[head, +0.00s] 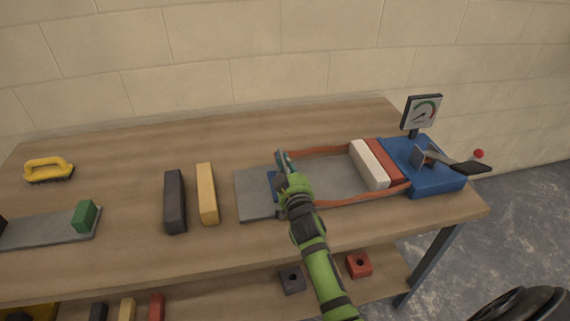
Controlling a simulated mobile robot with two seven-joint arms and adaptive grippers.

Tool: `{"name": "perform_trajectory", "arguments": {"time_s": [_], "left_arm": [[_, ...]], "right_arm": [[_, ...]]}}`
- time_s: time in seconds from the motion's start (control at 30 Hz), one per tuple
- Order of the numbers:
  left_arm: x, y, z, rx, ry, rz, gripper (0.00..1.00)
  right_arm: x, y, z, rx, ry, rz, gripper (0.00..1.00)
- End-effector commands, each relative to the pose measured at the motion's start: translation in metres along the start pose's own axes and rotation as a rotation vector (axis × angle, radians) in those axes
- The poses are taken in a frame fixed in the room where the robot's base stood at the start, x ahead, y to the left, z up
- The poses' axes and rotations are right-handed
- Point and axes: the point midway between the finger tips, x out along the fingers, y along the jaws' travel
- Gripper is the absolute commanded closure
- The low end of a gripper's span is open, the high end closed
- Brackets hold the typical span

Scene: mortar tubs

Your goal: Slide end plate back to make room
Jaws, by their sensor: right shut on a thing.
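The end plate (271,183) is a small blue piece standing across the grey base (256,205), left of its middle. It is mostly hidden behind my right gripper (281,168), which is shut on it from above. A white block (369,165) and a red block (387,160) stand side by side at the right of the base, against a blue housing (437,180). Bare grey base lies between the end plate and the white block. Orange strips (335,151) run along both long sides. My left gripper is not in view.
A gauge (422,111) and a dark lever (465,165) rise from the housing. Left on the bench (130,150) stand a yellow bar (207,194), a dark bar (175,201), a green block (84,216) on a grey strip and a yellow-handled brush (48,169). Loose blocks lie on the lower shelf.

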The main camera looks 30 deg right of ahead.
Motion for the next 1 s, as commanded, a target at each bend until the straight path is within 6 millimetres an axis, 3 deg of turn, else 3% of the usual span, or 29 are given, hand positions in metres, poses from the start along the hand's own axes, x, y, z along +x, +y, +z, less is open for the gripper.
{"name": "perform_trajectory", "arguments": {"time_s": [0.3, 0.33, 0.37, 0.77, 1.0], "left_arm": [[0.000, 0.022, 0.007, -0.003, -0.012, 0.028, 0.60], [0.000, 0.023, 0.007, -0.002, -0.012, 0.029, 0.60], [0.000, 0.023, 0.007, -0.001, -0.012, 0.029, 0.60], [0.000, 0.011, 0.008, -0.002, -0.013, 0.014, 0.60], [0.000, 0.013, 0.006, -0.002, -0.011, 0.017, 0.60]], "right_arm": [[-0.001, 0.001, 0.003, 0.003, -0.005, 0.001, 1.00], [-0.001, 0.001, 0.003, 0.003, -0.005, 0.001, 0.74], [-0.001, 0.001, 0.003, 0.003, -0.006, 0.001, 0.63], [-0.004, 0.001, 0.002, 0.001, -0.003, 0.002, 0.63], [-0.042, 0.000, 0.003, 0.002, -0.005, 0.001, 0.63]]}}
